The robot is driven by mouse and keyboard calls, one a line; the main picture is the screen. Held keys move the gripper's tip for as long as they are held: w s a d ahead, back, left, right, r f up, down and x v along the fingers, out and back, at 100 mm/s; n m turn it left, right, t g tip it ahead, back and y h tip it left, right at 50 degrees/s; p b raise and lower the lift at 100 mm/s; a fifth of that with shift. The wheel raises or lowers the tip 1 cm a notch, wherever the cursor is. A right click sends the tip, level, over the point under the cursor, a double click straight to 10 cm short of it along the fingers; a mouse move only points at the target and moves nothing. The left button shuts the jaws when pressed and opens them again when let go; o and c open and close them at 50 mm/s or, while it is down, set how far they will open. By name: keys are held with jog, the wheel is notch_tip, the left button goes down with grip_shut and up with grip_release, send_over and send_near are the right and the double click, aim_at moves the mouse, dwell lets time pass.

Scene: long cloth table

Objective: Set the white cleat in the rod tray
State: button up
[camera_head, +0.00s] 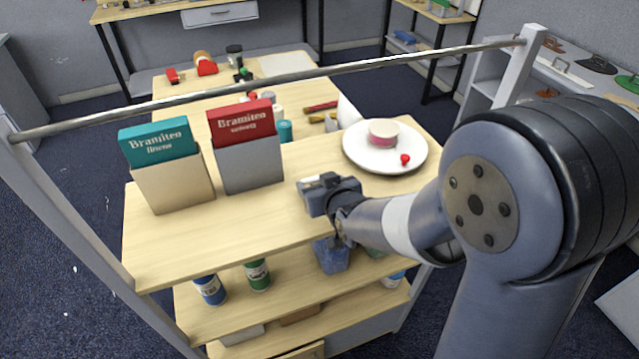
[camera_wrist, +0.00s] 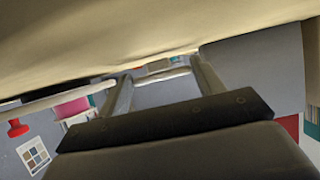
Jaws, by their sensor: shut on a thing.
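My gripper (camera_head: 314,188) is low over the light wooden top, between the grey book holder and the white plate. In the wrist view, its two fingers (camera_wrist: 162,76) stand apart with a pale bar (camera_wrist: 176,73) between their tips. My gripper is shut on this small pale thing, which looks like the white cleat; a whitish bit (camera_head: 329,178) shows at the gripper in the head view. The fingers and wrist hide most of it. I cannot pick out the rod tray in either view.
A tan holder (camera_head: 176,187) with a teal book and a grey holder (camera_head: 252,166) with a red book stand left. A white plate (camera_head: 360,160) with a pink round thing lies right. A metal rail (camera_head: 300,77) crosses above. Cans (camera_head: 257,275) stand on the shelf below.

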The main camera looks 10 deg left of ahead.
jog(key=shift+f, duration=0.2)
jog(key=shift+f, duration=0.15)
jog(key=o, duration=1)
jog(key=shift+c, duration=0.2)
